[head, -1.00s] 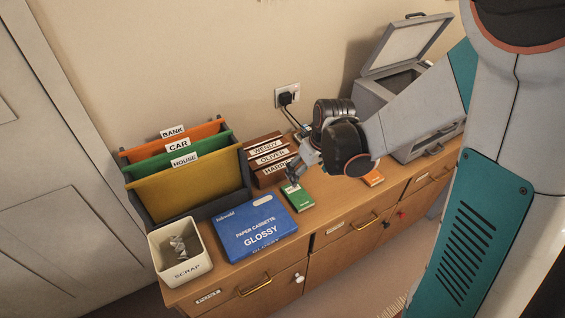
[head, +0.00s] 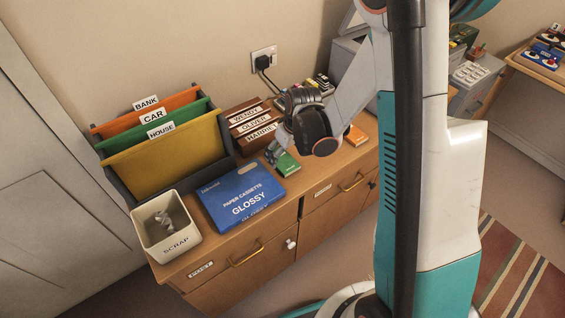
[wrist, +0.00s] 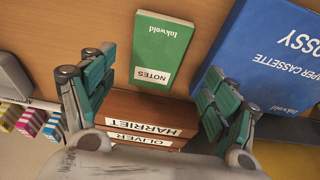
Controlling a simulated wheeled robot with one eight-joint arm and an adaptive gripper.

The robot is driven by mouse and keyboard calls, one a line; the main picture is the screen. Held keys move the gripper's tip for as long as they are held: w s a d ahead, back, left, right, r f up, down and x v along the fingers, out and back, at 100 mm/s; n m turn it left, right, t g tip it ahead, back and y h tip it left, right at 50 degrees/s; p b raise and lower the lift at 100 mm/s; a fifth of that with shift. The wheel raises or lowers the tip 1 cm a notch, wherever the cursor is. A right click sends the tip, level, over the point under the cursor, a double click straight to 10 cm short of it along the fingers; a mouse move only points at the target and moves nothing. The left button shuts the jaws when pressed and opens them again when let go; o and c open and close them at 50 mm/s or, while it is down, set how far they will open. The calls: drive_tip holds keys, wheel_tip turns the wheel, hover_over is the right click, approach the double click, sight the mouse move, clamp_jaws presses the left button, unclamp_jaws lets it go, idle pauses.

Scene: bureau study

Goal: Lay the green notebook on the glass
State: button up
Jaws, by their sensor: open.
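The green notebook (head: 288,165) lies flat on the wooden cabinet top, right of the blue paper cassette. In the wrist view, the notebook (wrist: 160,50) shows its "NOTES" label and lies just beyond my fingers, between their lines. My gripper (head: 274,153) is open and empty, close to the notebook at its wall side; the fingers (wrist: 160,72) are spread wide in the wrist view. Contact with the notebook cannot be told. The grey machine with the raised lid (head: 349,50) stands to the right, mostly hidden by my arm; its glass is not visible.
The blue paper cassette (head: 241,197) lies close left of the notebook. Name-labelled wooden boxes (head: 258,130) stand behind it, near the gripper. An orange item (head: 356,136) lies to the right. A scrap bin (head: 165,222) and file holder (head: 165,158) fill the left end.

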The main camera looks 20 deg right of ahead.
sight(283, 160)
drive_tip(key=x, duration=0.1)
drive_tip(key=b+x, duration=0.1)
drive_tip(key=x, duration=0.1)
drive_tip(key=b+x, duration=0.1)
drive_tip(key=x, duration=0.1)
drive_tip(key=shift+w+d, duration=0.2)
drive_tip(key=shift+w, duration=0.05)
drive_tip(key=shift+r, duration=0.15)
drive_tip(key=c, duration=1.2)
drive_tip(key=shift+c, duration=0.2)
